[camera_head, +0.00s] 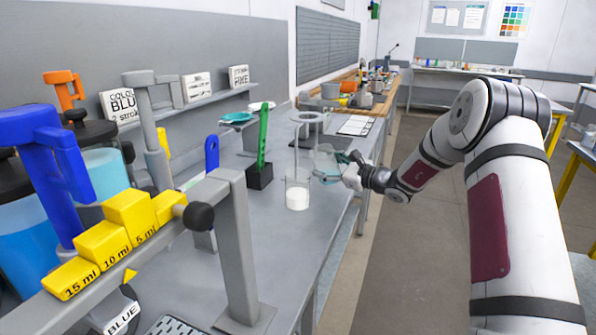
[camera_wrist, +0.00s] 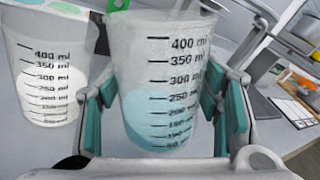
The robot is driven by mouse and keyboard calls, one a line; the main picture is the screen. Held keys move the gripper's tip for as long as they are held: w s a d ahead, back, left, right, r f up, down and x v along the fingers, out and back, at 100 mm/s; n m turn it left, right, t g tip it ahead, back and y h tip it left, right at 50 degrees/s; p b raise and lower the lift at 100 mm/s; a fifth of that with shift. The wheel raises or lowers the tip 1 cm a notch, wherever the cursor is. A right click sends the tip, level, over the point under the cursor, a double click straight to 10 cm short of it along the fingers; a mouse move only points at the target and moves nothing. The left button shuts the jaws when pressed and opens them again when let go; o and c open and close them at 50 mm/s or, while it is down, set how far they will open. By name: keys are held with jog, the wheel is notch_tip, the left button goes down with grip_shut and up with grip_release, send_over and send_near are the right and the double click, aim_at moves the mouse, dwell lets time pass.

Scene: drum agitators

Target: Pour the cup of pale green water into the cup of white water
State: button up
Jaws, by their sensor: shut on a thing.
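My gripper (camera_head: 340,172) is shut on a clear measuring cup (camera_wrist: 165,60) holding pale blue-green water (camera_wrist: 150,118). The gripper's pads (camera_wrist: 165,110) press on both sides of this cup in the wrist view. The held cup (camera_head: 326,160) is beside and a little behind the cup of white water (camera_head: 297,196) in the head view, and looks tilted. The white water fills the lower part of that cup, which stands upright on the grey bench. The white-water cup (camera_wrist: 50,75) also shows at the left of the wrist view, apart from the held cup.
A grey ring-topped stand (camera_head: 307,118) is just behind the white-water cup. A black block with a green stick (camera_head: 262,150) stands to its left. Yellow volume blocks (camera_head: 103,245) and drums of blue liquid (camera_head: 28,255) fill the near left. The floor right of the bench is clear.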

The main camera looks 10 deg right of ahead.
aim_at(313, 152)
jog(key=shift+s+a+r+n+p, duration=0.1)
jog(key=shift+a+r+n+p, duration=0.1)
jog(key=shift+r, duration=0.2)
jog(key=shift+a+r+n+p, duration=0.1)
jog(key=shift+r+n+p, duration=0.1)
jog(key=shift+r, duration=0.2)
jog(key=r+p, duration=0.1)
jog(key=a+r+n, duration=0.1)
jog(key=r, duration=0.1)
jog(key=shift+s+r+p, duration=0.2)
jog(key=shift+r+p, duration=0.1)
jog(key=shift+p, duration=0.1)
jog(key=shift+a+r+n+h, duration=0.15)
jog(key=shift+r+n+h, duration=0.25)
jog(key=shift+n, duration=0.4)
jog(key=shift+r+p, duration=0.15)
jog(key=shift+p, duration=0.25)
jog(key=shift+f+n, duration=0.2)
jog(key=shift+n, duration=0.1)
jog(key=shift+r, duration=0.1)
jog(key=shift+f+n+h, duration=0.45)
jog(key=shift+n+h, duration=0.05)
jog(key=shift+n, duration=0.7)
jog(key=shift+s+a+f+n+h+p, duration=0.15)
jog(key=shift+f+n+h+p, duration=0.15)
jog(key=shift+n, duration=0.5)
jog(key=shift+s+a+r+n+h+b, duration=0.25)
jog(key=shift+a+r+n+b, duration=0.2)
jog(key=shift+a+n+b, duration=0.25)
